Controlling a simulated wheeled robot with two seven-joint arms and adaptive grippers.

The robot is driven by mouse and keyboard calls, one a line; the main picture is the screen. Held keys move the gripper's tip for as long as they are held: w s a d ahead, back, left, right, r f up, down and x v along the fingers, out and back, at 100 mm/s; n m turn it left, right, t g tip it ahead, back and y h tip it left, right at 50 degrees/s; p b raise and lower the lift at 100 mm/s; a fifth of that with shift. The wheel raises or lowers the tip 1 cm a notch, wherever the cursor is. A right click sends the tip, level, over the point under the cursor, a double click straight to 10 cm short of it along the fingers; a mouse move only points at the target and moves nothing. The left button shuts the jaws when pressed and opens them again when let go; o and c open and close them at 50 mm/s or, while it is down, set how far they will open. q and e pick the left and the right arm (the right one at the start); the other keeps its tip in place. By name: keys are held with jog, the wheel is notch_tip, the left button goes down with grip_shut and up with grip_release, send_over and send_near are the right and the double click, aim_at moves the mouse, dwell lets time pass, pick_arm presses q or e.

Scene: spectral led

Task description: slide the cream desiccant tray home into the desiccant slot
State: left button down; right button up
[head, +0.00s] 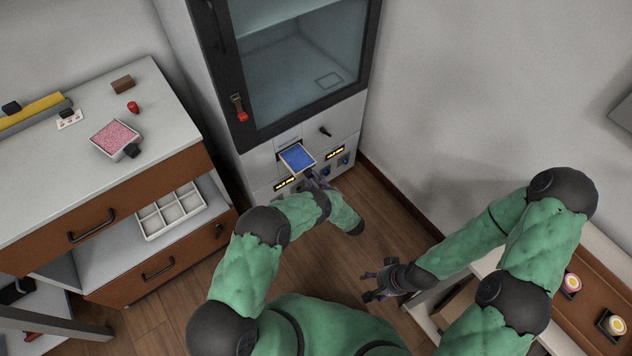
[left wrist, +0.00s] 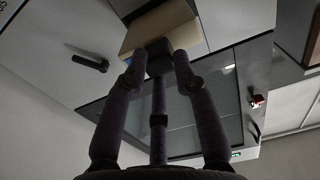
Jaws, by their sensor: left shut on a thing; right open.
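The cream desiccant tray (head: 298,158), filled with blue beads, sticks partly out of the slot in the lower front of the white cabinet. In the left wrist view its cream underside (left wrist: 160,30) shows with a dark handle (left wrist: 159,57). My left gripper (head: 314,177) is shut on that handle; its fingers (left wrist: 160,75) stand on either side of it. The desiccant slot (head: 284,150) is mostly hidden behind the tray, so its inside cannot be seen. My right gripper (head: 377,279) is open and empty, low over the floor, well away from the cabinet.
The cabinet has a glass door (head: 300,70) with a red latch (head: 239,107), a black knob (head: 325,132) and small lit displays (head: 335,152). A tray of pink beads (head: 115,138) sits on the left counter. A bench (head: 590,300) with small cups stands right. Floor is clear between.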

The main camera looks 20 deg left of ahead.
aim_at(298, 161)
pick_arm(q)
jog(key=shift+x, duration=1.75)
jog(key=shift+w+a, duration=0.1)
jog(key=shift+a, duration=0.05)
jog(key=shift+x, duration=3.7)
jog(key=shift+w, duration=0.15)
jog(key=c, duration=0.9)
grip_release()
jog(key=v, duration=1.2)
